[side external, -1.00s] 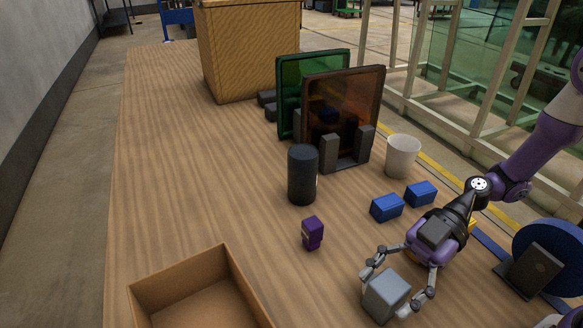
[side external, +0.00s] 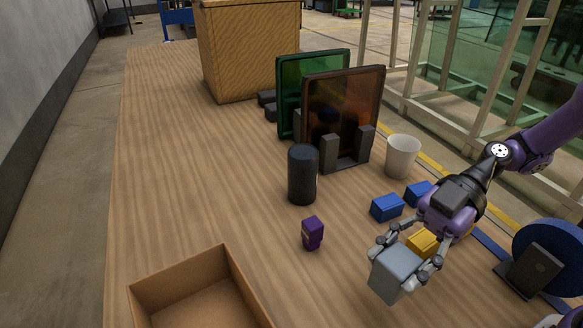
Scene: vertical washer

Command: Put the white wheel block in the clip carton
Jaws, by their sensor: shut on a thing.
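The white wheel block (side external: 393,278) looks like a plain pale grey cube in the side view. My gripper (side external: 403,264) is shut on it, with a finger on each side. The block is tilted and appears to be a little above the table. The clip carton appears to be the open brown cardboard box (side external: 187,269) at the lower left. Its visible inside looks empty, and its near part is cut off by the frame edge. My gripper and the block are to the right of the carton, apart from it.
A small purple block (side external: 312,233) stands between carton and gripper. A dark cylinder (side external: 302,175), racked panels (side external: 341,112) and a white cup (side external: 402,156) stand farther back. Blue blocks (side external: 386,207) and a yellow block (side external: 423,242) lie near my gripper.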

